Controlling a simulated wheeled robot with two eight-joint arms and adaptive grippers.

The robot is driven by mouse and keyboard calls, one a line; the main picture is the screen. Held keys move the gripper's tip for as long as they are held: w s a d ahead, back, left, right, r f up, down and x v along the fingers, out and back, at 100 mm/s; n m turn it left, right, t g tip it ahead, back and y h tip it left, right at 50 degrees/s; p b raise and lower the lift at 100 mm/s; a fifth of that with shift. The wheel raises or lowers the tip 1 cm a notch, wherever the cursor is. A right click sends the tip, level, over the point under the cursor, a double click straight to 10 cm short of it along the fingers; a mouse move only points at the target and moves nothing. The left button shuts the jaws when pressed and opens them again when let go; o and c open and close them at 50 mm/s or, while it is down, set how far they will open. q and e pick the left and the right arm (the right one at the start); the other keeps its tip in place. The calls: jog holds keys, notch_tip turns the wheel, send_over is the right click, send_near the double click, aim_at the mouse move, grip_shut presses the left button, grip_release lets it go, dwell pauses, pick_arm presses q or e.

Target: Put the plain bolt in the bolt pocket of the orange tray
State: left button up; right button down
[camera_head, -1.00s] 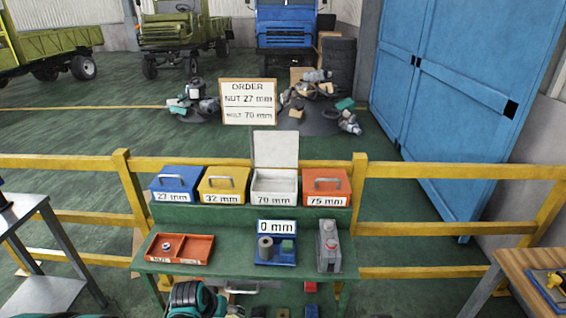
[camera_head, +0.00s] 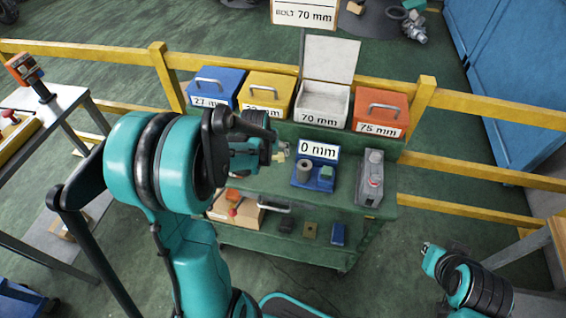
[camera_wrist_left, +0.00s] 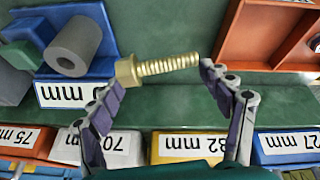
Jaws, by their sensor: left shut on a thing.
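My left gripper (camera_head: 277,148) is shut on the plain bolt (camera_wrist_left: 165,66), a brass-coloured bolt with a threaded shank. In the left wrist view the bolt lies crosswise between the two fingertips (camera_wrist_left: 165,75), head to the left, above the green bench. In the head view the bolt (camera_head: 279,158) is small beside the fingers. The orange tray (camera_wrist_left: 270,38) is at the upper right of the wrist view, apart from the bolt; my left arm hides it in the head view. The end of my right arm (camera_head: 432,254) is at the lower right; its fingers cannot be made out.
Blue (camera_head: 214,86), yellow (camera_head: 266,92), open white 70 mm (camera_head: 322,100) and orange 75 mm (camera_head: 380,113) boxes line the raised back shelf. A blue gauge reading 0 mm (camera_head: 318,150) and a grey device (camera_head: 371,180) stand on the bench right of my gripper.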

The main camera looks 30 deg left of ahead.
aim_at(273, 169)
pick_arm(q)
notch_tip(273, 169, down, 7)
jog(key=shift+b, duration=1.1)
jog(key=shift+f, duration=0.15)
jog(key=shift+s, duration=0.1)
jog(key=shift+f, duration=0.2)
jog(key=o, duration=1.9)
jog(key=shift+r, duration=0.1)
jog(key=shift+c, duration=0.2)
